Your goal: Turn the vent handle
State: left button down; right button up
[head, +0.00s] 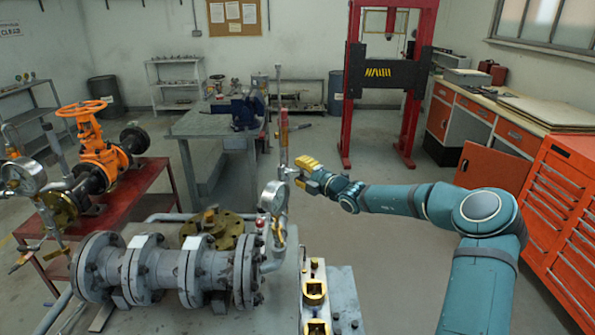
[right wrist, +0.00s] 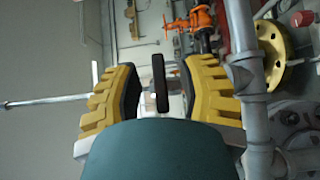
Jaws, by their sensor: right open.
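My right gripper (head: 308,172) is in the middle of the head view, just right of the upright pipe (head: 279,145) above the pressure gauge (head: 273,197). In the right wrist view its two yellow fingers (right wrist: 163,85) are apart. A dark, narrow handle (right wrist: 160,82), which looks like the vent handle, shows between them with a gap on each side. I cannot tell how deep it sits between the fingers. In the head view the handle cannot be made out clearly beside the gripper. My left gripper is not in view.
A grey flanged pipe assembly (head: 165,272) lies in front, with a brass flange (head: 212,225) behind it. An orange gate valve (head: 95,150) stands on a red bench at left. A red tool cabinet (head: 562,215) is at right. The floor behind my right arm is clear.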

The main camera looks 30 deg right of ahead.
jog(key=shift+x, duration=0.8)
jog(key=shift+o, duration=0.2)
grip_shut()
